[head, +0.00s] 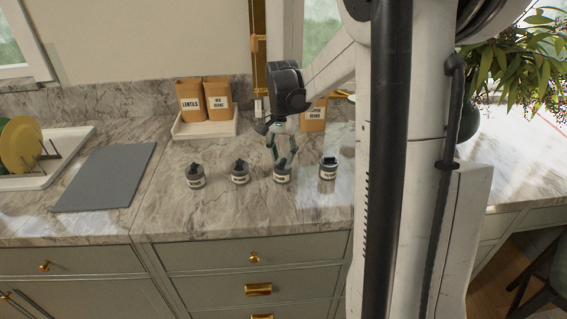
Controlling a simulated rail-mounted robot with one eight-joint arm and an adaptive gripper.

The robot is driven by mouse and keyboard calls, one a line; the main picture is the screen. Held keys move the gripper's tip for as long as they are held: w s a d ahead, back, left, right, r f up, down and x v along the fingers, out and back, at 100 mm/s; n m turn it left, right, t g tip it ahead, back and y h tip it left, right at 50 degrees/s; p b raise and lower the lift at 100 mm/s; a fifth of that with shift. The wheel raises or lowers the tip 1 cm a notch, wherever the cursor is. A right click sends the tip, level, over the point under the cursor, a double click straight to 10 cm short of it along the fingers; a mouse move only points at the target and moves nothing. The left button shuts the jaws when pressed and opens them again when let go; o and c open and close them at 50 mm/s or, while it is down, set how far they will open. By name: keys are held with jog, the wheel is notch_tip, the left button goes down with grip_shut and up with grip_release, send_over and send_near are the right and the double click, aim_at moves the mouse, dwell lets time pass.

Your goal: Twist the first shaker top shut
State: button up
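Several small grey shakers with pale labels and dark tops stand in a row on the marble counter (150,215): a far-left shaker (196,182), one right of it (240,178), a third (282,177) and a far-right one (328,173). The label text is too small to read surely. My gripper (281,161) points down at the third shaker, with its fingers at that shaker's top. The fingers partly hide this top. Whether they grip it or only stand around it is not clear. The other shakers stand apart from my gripper.
A white tray (205,129) with a lentils bag (190,100) and another bag (217,98) stands behind the row. Another brown bag (313,117) is behind my arm. A grey mat (105,177) and a dish rack (40,170) with plates are left. A leafy plant (510,65) is right.

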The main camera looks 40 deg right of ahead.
jog(key=shift+o, duration=1.4)
jog(key=shift+r, duration=0.1)
jog(key=shift+r+p, duration=2)
jog(key=shift+r, duration=1.45)
jog(key=s+a+r+n+t+b, duration=0.25)
jog(key=s+a+n+t, duration=0.7)
jog(key=s+a, duration=1.2)
notch_tip(320, 180, down, 20)
jog(key=w+a+n+g+b, duration=0.1)
jog(key=w+n+g+b, duration=0.1)
jog(key=b, duration=1.8)
jog(key=shift+a, duration=0.35)
